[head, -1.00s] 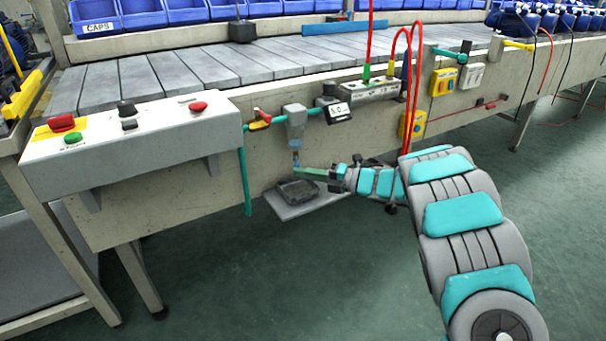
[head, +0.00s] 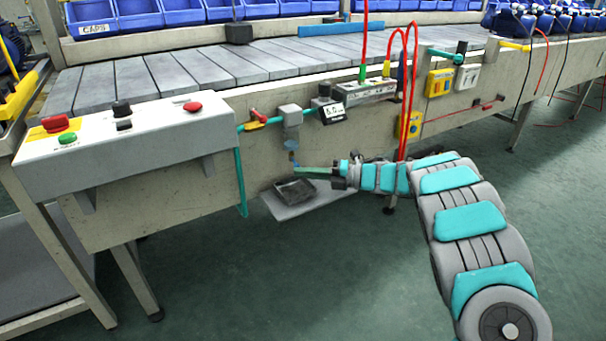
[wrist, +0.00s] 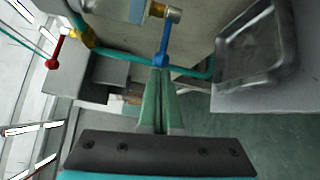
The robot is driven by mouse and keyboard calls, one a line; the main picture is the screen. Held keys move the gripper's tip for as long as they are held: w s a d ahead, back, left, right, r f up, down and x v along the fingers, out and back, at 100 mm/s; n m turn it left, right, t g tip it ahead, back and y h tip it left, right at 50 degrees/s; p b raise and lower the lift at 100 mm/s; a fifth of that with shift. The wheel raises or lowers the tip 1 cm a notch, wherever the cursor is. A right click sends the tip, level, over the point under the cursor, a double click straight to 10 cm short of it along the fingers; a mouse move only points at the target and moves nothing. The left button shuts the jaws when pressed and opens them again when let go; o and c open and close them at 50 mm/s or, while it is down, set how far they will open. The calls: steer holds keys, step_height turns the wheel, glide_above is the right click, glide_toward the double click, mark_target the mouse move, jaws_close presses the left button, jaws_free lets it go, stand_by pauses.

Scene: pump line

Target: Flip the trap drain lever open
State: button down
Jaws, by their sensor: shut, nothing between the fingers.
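The grey trap (head: 291,116) hangs on the front of the line's side panel, under the teal pipe. Its small blue drain lever (head: 292,157) is at the bottom of the trap. In the wrist view the lever (wrist: 162,42) points from a brass and grey fitting toward my fingers. My gripper (head: 297,169) is shut and empty, with its green fingers reaching in from the right. In the wrist view the fingertips (wrist: 161,71) are right at the lever's free end. I cannot tell whether they touch it.
A dark drip tray (head: 295,189) sits on a grey shelf (head: 310,207) below the trap. A red-handled valve (head: 256,117) is on the pipe to the left, and a small gauge box (head: 333,112) is to the right. Red hoses (head: 405,100) hang near my arm. The floor in front is clear.

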steer(key=shift+w+d, duration=0.1)
steer(key=shift+d, duration=0.15)
steer(key=w+d+b, duration=0.2)
steer(key=b, duration=0.1)
steer(key=shift+w+d, duration=0.2)
steer(key=shift+d, duration=0.15)
